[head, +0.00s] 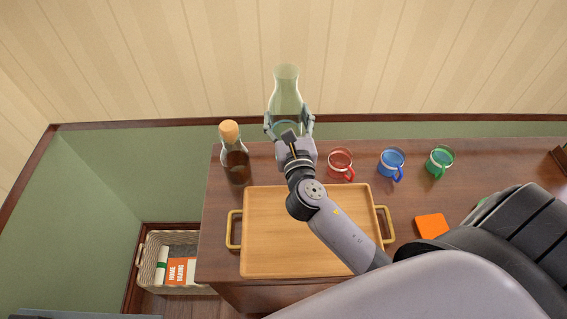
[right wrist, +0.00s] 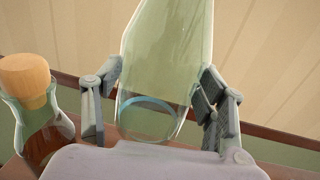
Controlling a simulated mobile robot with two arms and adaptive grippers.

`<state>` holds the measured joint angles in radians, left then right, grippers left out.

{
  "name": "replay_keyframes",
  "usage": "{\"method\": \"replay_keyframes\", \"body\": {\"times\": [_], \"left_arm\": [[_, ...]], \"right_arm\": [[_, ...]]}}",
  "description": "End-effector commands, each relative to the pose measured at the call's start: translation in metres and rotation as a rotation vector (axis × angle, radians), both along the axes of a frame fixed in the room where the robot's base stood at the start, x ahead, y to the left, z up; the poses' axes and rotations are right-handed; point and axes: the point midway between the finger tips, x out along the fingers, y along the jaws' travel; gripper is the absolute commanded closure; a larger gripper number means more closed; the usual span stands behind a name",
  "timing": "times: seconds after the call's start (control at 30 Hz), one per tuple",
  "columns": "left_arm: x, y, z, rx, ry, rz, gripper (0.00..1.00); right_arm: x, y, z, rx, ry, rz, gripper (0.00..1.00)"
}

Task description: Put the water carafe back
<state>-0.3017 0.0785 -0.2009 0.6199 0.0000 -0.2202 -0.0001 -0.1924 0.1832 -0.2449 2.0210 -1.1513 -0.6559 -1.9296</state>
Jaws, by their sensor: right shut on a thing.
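The water carafe (head: 287,88) is clear, greenish glass with a narrow neck and a wide body. It is upright at the back of the wooden sideboard, between the corked bottle and the red mug. A bluish ring, perhaps the water's edge, shows low in it. My right gripper (head: 289,121) is shut on the carafe's body, one finger on each side. In the right wrist view the carafe (right wrist: 172,60) stands between the two fingers (right wrist: 155,100). Its base is hidden behind the gripper, so I cannot tell if it touches the sideboard. My left gripper is not in view.
A corked bottle of brown liquid (head: 236,163) stands close left of my right gripper. Red (head: 340,161), blue (head: 391,162) and green (head: 439,160) mugs stand to the right. An empty wooden tray (head: 262,256) lies in front, an orange square (head: 432,226) right of it. A basket (head: 148,262) sits lower left.

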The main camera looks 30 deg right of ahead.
Motion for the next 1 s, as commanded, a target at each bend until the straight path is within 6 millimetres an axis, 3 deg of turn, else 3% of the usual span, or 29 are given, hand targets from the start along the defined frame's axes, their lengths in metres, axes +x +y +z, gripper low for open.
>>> {"method": "replay_keyframes", "body": {"times": [0.1, 0.4, 1.0], "left_arm": [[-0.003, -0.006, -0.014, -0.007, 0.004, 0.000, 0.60], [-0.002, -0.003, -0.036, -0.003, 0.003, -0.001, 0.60], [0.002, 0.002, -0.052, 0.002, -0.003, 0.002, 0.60]], "right_arm": [[0.000, 0.000, -0.033, -0.002, 0.000, 0.000, 0.96], [0.001, 0.000, -0.099, -0.003, -0.003, 0.000, 0.96], [0.001, 0.000, -0.160, -0.002, -0.006, 0.001, 0.96]]}}
